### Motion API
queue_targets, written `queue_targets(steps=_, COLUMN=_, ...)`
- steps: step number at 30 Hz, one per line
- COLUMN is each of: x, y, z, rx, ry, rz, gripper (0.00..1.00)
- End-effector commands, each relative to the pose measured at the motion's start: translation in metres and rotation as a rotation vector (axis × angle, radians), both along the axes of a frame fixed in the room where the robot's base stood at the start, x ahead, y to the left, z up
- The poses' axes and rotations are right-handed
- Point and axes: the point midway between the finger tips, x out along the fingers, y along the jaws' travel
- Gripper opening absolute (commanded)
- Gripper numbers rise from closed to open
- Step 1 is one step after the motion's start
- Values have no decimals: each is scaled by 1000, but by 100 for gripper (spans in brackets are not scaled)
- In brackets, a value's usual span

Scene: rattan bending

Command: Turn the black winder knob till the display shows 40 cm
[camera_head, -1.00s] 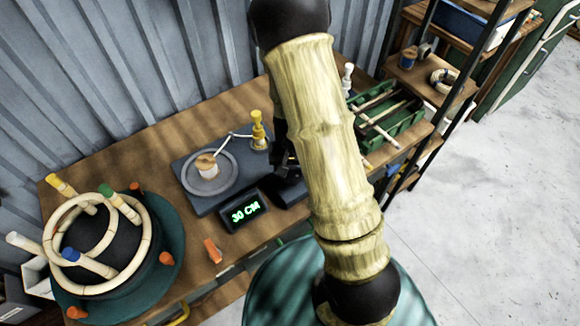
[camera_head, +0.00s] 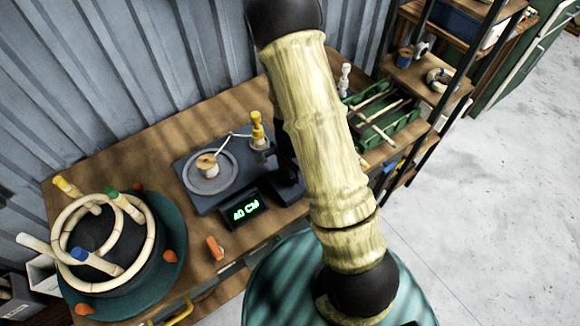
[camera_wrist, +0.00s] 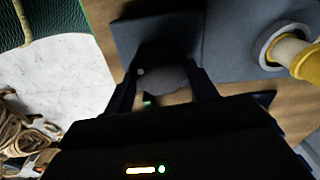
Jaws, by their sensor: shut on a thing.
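The winder (camera_head: 205,203) stands on the workbench as a grey base with a round plate and a spool of cord. Its display (camera_head: 246,208) reads 40 CM in green. In the wrist view, the black winder knob (camera_wrist: 165,74) with a small pale dot sits between the two fingers. My gripper (camera_wrist: 165,85) is shut on that knob. In the head view my arm hides most of the gripper and the knob.
A yellow-topped post (camera_head: 257,130) with cord running to it stands on the winder base. A bending form with rattan rings (camera_head: 150,225) is at the left. An orange piece (camera_head: 215,247) lies before the display. A green crate (camera_head: 398,122) with sticks stands at the right.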

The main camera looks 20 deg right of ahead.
Motion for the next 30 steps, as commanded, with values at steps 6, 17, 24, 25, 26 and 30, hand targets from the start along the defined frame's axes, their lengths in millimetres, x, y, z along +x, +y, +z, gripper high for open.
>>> queue_targets(steps=6, x=1, y=0, z=1, rx=0, ry=-3, rz=-56, gripper=34)
queue_targets(steps=17, x=1, y=0, z=1, rx=0, ry=-3, rz=-63, gripper=34)
queue_targets(steps=24, x=1, y=0, z=0, rx=0, ry=-2, rz=-62, gripper=79)
queue_targets(steps=25, x=1, y=0, z=0, rx=0, ry=-2, rz=-62, gripper=79)
queue_targets(steps=26, x=0, y=0, z=0, rx=0, ry=-2, rz=-62, gripper=79)
queue_targets(steps=30, x=0, y=0, z=0, rx=0, ry=-1, rz=-62, gripper=79)
